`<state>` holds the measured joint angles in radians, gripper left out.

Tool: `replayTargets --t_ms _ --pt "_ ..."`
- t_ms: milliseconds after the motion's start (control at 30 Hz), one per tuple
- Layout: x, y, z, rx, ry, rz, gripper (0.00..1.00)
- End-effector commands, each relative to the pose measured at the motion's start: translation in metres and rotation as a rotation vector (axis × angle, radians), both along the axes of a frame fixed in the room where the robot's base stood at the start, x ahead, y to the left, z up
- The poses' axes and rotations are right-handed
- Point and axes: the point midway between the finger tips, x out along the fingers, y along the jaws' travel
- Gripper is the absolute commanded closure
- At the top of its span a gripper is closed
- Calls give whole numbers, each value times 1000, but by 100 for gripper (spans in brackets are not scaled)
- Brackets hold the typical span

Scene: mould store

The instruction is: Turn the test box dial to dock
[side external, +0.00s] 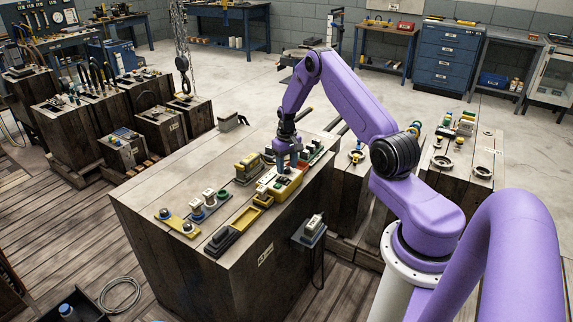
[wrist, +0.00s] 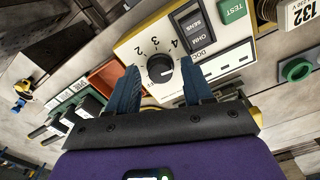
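The test box is a yellow box with a cream face (wrist: 128,47), and it also shows on the wooden block in the side external view (side external: 287,187). Its black round dial (wrist: 160,69) sits on the face among printed numbers. Labels reading SENS, OHM and what looks like DOCK lie to the right of the dial in the wrist view. The dial's exact pointing is too small to read. My gripper (wrist: 159,72) is open, its two blue fingers either side of the dial; contact cannot be told. In the side external view my gripper (side external: 288,160) is over the box, hiding the dial.
A green TEST tile (wrist: 233,11) and a green ring (wrist: 296,70) are near the box. A small device (side external: 313,226) hangs on the block's side.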

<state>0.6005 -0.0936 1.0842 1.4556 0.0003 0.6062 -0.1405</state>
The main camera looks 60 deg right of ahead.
Motion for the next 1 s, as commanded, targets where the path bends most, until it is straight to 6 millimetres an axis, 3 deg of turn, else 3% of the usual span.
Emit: replayTargets --t_ms 300,467,1000 --pt "1 0 1 -2 -3 2 45" --pt "2 -1 13 -3 -5 2 45" --pt "2 -1 123 -4 -7 1 45"
